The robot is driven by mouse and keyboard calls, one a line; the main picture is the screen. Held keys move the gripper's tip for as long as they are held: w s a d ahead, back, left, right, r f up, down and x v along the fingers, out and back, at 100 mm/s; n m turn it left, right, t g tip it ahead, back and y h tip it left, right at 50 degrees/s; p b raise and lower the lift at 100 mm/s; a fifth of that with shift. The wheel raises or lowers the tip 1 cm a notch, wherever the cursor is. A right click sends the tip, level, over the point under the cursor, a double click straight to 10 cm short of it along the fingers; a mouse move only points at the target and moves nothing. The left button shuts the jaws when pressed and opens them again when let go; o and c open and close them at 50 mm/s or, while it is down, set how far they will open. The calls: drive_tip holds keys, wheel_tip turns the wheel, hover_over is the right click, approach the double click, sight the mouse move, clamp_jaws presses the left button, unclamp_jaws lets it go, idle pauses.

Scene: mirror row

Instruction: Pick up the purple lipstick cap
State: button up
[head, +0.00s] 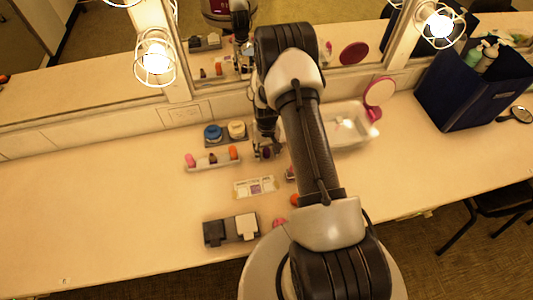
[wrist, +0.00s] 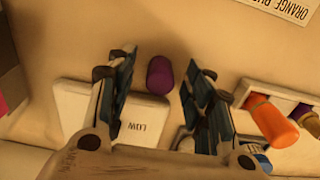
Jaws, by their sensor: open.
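The purple lipstick cap (wrist: 160,74) shows in the wrist view between the two fingers of my gripper (wrist: 161,92), with a gap on each side. It is at the edge of a white piece marked "LOW" (wrist: 144,118). My gripper is open and holds nothing. In the head view my gripper (head: 266,150) is low over the table, to the right of the lipstick tray (head: 203,166). There the cap is mostly hidden by my gripper and hard to make out.
In the wrist view, an orange lipstick (wrist: 272,121) stands in a white tray close to my right finger. In the head view, a blue jar (head: 213,132) and a beige jar (head: 236,130) stand behind the tray. A white basin (head: 348,135) stands right. The table's left is clear.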

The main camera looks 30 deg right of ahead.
drive_tip(key=shift+f, duration=0.25)
drive_tip(key=shift+c, duration=0.5)
drive_tip(key=c, duration=0.7)
drive_tip(key=shift+r, duration=0.1)
